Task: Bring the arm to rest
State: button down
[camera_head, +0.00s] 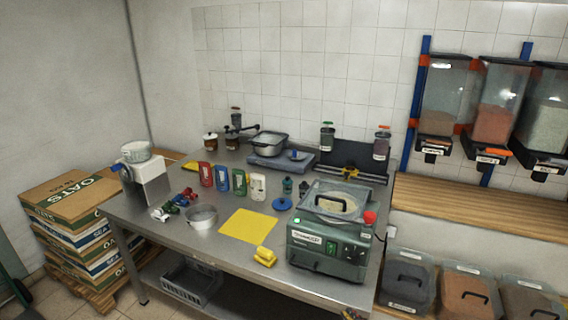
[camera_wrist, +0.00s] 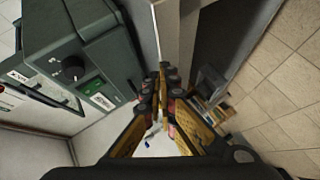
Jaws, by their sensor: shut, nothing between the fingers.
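My gripper (camera_wrist: 167,84) shows in the wrist view with its two yellow and black fingers brought together at the tips. It is shut and holds nothing. It is beside the dark green machine (camera_wrist: 105,55), whose knob and green switch are close on the left of that view. In the head view the same machine (camera_head: 327,244) stands at the right front of the steel table. I cannot make out my gripper clearly in the head view.
Oats boxes (camera_head: 75,225) are stacked at left. Lidded bins (camera_head: 407,280) stand at right. Tiled floor (camera_wrist: 275,85) is open.

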jog(key=s+d+f+m+g+h, duration=0.4)
jog(key=s+d+m, duration=0.2)
jog(key=d+m, duration=0.1)
jog(key=s+d+r+m+g+h, duration=0.1)
jog(key=s+r+m+g, duration=0.35)
jog(key=s+r, duration=0.2)
jog(key=s+a+r+m, duration=0.1)
jog(key=s+a+r, duration=0.2)
jog(key=s+r, duration=0.2)
jog(key=s+a+r+m+y, duration=0.1)
jog(key=s+a+r, duration=0.3)
jog(key=r, duration=0.6)
jog(key=s+a+r+m+t, duration=0.1)
jog(key=s+a+r+m, duration=0.2)
jog(key=s+r, duration=0.2)
notch_tip(320, 180, up, 4)
jog(key=shift+s+a+f+y, duration=0.2)
jog(key=shift+s+a+y, duration=0.15)
jog(key=shift+y, duration=0.05)
